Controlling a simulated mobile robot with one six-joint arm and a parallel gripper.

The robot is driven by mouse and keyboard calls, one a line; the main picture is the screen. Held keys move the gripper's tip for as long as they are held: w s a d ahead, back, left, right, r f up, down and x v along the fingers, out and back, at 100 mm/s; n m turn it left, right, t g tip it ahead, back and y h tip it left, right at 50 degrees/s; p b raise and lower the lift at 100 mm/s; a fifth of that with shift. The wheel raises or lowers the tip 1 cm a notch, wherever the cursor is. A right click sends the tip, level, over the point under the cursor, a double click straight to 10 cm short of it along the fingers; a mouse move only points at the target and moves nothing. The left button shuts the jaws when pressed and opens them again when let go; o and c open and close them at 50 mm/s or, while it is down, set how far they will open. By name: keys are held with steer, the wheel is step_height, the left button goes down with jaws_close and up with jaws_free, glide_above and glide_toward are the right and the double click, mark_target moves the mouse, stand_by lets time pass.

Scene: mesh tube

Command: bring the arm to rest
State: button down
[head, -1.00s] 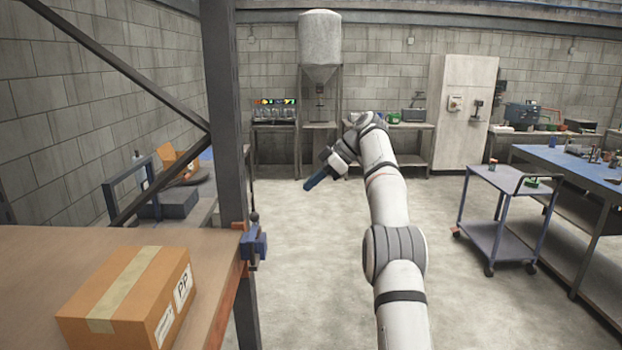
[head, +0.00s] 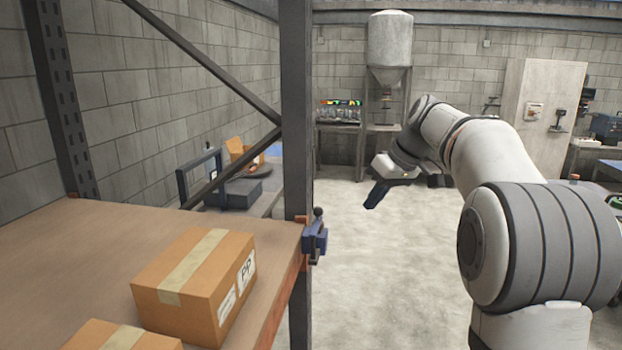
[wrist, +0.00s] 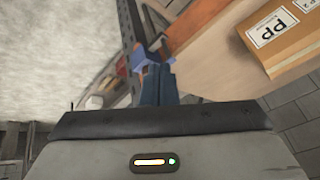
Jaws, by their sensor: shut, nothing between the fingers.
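My gripper (head: 374,196) hangs in free air over the concrete floor, right of the shelf post, its dark blue fingers pointing down and a little left in the head view. The fingers are shut with nothing between them. In the wrist view, the shut fingers (wrist: 158,86) show at the centre, with the shelf edge and a box behind them. My arm is bent, with its large elbow joint near the right side of the head view.
A shelf board (head: 110,235) at left holds a taped PP carton (head: 190,285) and part of another (head: 120,338). A dark upright post (head: 296,130) with a blue clamp (head: 314,238) stands at its corner. Open floor (head: 345,290) lies between shelf and arm.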

steer(key=s+f+m+h, duration=0.1)
steer(key=s+f+m, duration=0.1)
steer(key=s+f, duration=0.4)
steer(key=s+f+m+h+b, duration=0.1)
steer(key=s+f, duration=0.5)
steer(key=s, duration=0.9)
steer(key=s+d+f+m+h+b, duration=0.1)
steer(key=s+f+m+h, duration=0.2)
steer(key=s+f, duration=0.3)
steer(key=s+m, duration=0.1)
steer(key=s, duration=0.4)
steer(key=shift+f+t, duration=0.25)
steer(key=shift+t, duration=0.15)
steer(key=shift+s, duration=0.1)
